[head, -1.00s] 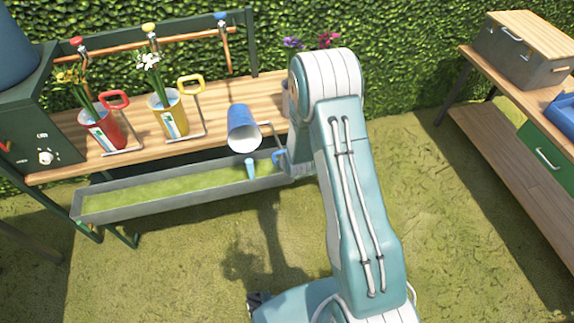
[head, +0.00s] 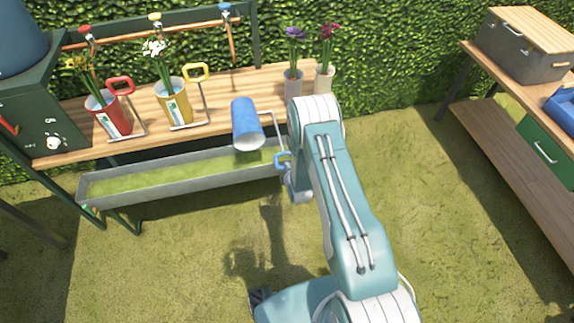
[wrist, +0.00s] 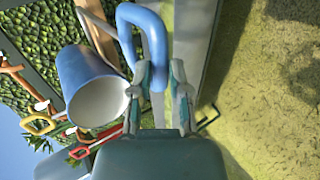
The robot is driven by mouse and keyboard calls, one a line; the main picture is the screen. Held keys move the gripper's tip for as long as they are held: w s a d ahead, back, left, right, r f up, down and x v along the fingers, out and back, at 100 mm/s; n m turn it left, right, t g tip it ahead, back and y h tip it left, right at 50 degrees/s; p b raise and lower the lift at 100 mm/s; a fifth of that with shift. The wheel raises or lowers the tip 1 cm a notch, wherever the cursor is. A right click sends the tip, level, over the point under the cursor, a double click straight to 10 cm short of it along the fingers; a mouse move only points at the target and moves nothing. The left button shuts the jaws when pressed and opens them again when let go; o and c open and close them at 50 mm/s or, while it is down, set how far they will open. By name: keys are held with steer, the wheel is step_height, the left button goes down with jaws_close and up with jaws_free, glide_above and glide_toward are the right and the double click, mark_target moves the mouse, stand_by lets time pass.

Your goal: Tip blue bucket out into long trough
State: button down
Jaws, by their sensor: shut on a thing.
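The blue bucket (head: 245,118) is steeply tipped, its pale mouth facing down and toward me, over the right part of the long grey trough (head: 180,188). The trough holds yellow-green liquid or growth along its length. No stream shows from the bucket's mouth. My gripper (head: 284,170) is just right of the bucket, partly hidden by my arm. In the wrist view my gripper (wrist: 158,88) is shut on the bucket's blue handle (wrist: 157,45), and the bucket (wrist: 85,78) hangs to the left with its whitish inside showing.
On the wooden bench (head: 145,128) behind the trough stand a red bucket (head: 113,119) and a yellow bucket (head: 177,108) with flowers. Another table (head: 510,125) is far right. Open grass lies in front.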

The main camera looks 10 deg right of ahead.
steer(key=shift+d+f, duration=0.25)
steer(key=shift+s+f, duration=0.1)
steer(key=c, duration=0.6)
jaws_free()
steer(key=shift+d, duration=0.1)
steer(key=v, duration=1.1)
steer(key=shift+s, duration=0.45)
